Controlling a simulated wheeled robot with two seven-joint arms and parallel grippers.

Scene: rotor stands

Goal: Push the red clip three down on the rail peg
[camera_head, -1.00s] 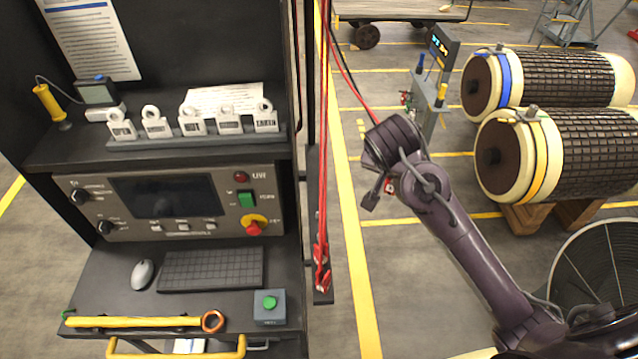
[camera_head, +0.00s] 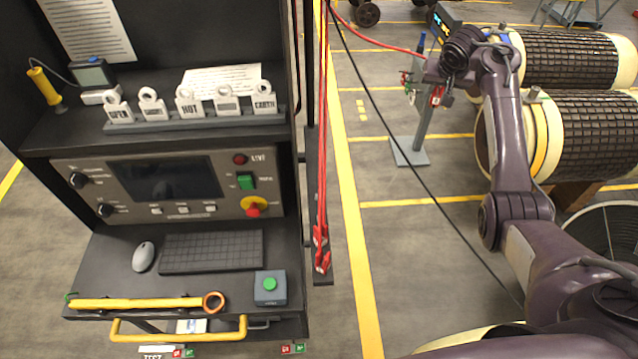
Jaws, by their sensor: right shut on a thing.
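My right gripper (camera_head: 434,84) is at the small grey stand (camera_head: 422,125), in front of its upper part. It is shut on a red clip (camera_head: 437,97), which shows as a small red piece with a white mark. A red lead runs from the top of the view to the gripper. My arm hides the fingertips and most of the stand's top, so I cannot tell which peg is there or whether the clip touches one. Small red and green pieces (camera_head: 408,86) show just left of the gripper. My left gripper is not in view.
More red clips (camera_head: 321,250) hang on red leads beside the dark console (camera_head: 180,185). A black cable (camera_head: 390,145) crosses the floor. Two large rotors (camera_head: 580,135) lie right of the stand, behind my arm. The floor between console and stand is otherwise open.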

